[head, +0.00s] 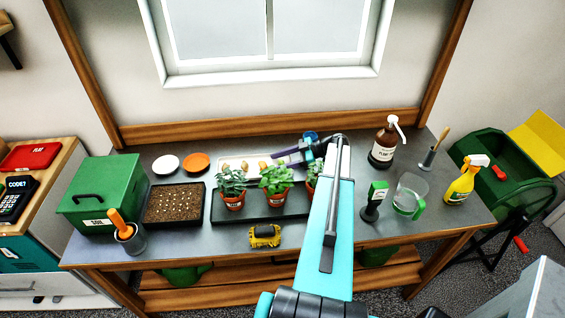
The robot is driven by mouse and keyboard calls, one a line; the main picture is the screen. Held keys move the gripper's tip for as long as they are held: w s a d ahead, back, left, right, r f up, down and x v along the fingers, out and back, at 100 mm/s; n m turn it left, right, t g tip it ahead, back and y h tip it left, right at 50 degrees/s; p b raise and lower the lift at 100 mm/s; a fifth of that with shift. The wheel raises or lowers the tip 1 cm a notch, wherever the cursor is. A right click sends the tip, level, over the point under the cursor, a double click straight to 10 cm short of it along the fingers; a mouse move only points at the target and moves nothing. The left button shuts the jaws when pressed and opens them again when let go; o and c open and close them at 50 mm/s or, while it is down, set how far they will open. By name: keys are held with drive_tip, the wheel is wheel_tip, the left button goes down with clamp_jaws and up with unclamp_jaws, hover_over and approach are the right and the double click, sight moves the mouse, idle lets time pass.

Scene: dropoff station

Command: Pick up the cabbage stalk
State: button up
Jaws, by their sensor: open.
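A white tray (231,161) lies at the back middle of the bench, behind the potted plants. Several small pale and orange-brown pieces (245,166) lie on it. They are too small to tell which one, if any, is the cabbage stalk. My gripper (279,159) reaches in from the right, with its fingers pointing left over the right part of this tray. It is open, and I see nothing held in it. My turquoise arm hides the bench right of the middle and part of the rightmost plant.
Potted plants (275,187) stand on a black tray (262,214) in front of the white tray. A soil tray (160,205) and green box (103,190) are left. A brown pump bottle (382,150), a jug (409,192) and a yellow sprayer (460,185) stand right. A yellow-black object (265,236) lies in front.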

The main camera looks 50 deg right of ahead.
drive_tip(key=shift+c, duration=0.2)
idle(0.3)
drive_tip(key=c, duration=1.1)
drive_tip(key=shift+r, duration=0.15)
drive_tip(key=shift+r+b, duration=2.1)
drive_tip(key=shift+r, duration=2.75)
